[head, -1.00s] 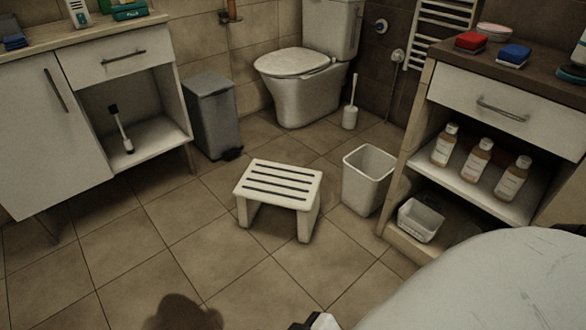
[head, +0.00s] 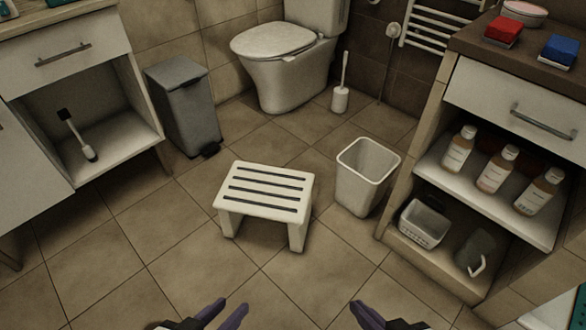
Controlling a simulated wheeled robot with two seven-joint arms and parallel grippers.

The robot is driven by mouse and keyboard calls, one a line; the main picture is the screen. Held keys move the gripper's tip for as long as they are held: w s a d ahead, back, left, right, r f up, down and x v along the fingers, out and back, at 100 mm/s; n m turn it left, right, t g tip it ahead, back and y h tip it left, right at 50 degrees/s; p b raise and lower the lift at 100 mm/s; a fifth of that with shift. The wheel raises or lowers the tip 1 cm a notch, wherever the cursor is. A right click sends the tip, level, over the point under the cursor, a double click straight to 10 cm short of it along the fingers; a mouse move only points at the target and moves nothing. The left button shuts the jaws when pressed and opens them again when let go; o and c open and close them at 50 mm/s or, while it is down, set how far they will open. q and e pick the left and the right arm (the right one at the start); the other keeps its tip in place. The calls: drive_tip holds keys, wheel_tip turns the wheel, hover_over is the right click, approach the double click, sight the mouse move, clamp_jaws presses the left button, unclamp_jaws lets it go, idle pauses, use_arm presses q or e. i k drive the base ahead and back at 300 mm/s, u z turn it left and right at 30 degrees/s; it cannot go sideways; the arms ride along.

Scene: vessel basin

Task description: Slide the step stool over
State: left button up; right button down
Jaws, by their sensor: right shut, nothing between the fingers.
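The step stool (head: 263,190) is white with dark slots in its top. It stands upright on the tiled floor in the middle of the head view, its front legs facing me. My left gripper (head: 234,304) shows at the bottom edge, on the near side of the stool and apart from it. Its two dark fingers show a small gap and hold nothing visible. My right gripper (head: 355,306) is at the bottom edge, nearer and to the right of the stool, shut and empty. Most of both grippers is cut off by the frame.
A white waste bin (head: 365,179) stands close to the stool's right. A grey pedal bin (head: 184,106) and the toilet (head: 281,67) are behind. An open cabinet (head: 91,146) stands left, a shelf unit (head: 397,170) with bottles right. Floor in front of the stool is clear.

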sight(259, 190)
drive_tip(key=u, duration=0.15)
drive_tip(key=i, duration=1.25)
drive_tip(key=u, duration=0.7)
